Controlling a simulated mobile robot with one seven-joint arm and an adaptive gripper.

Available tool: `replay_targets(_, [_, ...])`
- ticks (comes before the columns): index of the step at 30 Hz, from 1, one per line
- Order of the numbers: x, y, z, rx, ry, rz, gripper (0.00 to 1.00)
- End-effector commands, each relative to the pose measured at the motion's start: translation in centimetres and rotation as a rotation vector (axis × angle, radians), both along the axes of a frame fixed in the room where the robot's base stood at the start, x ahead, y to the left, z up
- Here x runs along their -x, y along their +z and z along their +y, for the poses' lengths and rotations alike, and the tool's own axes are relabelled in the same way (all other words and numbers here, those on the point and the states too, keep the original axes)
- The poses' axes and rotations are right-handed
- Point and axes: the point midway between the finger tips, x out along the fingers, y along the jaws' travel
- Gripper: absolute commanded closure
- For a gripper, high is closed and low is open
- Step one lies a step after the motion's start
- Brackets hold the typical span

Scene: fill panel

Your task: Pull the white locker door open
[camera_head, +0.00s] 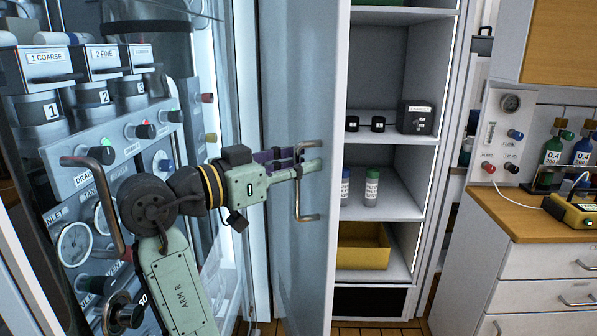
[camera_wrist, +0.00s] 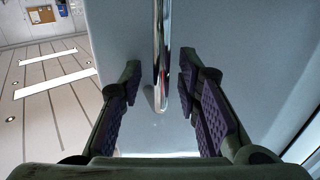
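The white locker door (camera_head: 322,65) stands swung open, and the locker's shelves show to its right. Its metal bar handle (camera_head: 311,217) is on the door's face, upright. My gripper (camera_head: 305,162) is at the handle from the left, with its fingers reaching past the upper part of the bar. In the wrist view the handle (camera_wrist: 161,40) runs between the two purple-padded fingers of my gripper (camera_wrist: 163,82). Gaps show on both sides of the bar, so the fingers are open around it and not clamped.
Inside the locker are small black items (camera_head: 378,124), two vials (camera_head: 371,188) and a yellow bin (camera_head: 362,246). A glass-fronted panel with gauges and its own handle (camera_head: 112,205) stands close on the left. A wooden-topped counter (camera_head: 535,213) with drawers is at right.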

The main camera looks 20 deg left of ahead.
Motion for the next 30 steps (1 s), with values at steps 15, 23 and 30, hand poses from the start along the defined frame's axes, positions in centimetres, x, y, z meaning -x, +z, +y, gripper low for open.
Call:
replay_targets(15, [0.0,8.0,-0.1,-0.002,-0.001,0.001,0.7])
replay_targets(23, [0.0,8.3,-0.1,-0.001,-0.001,0.001,0.7])
replay_targets(30, [-0.2,8.6,-0.3,-0.027,0.006,-0.014,0.82])
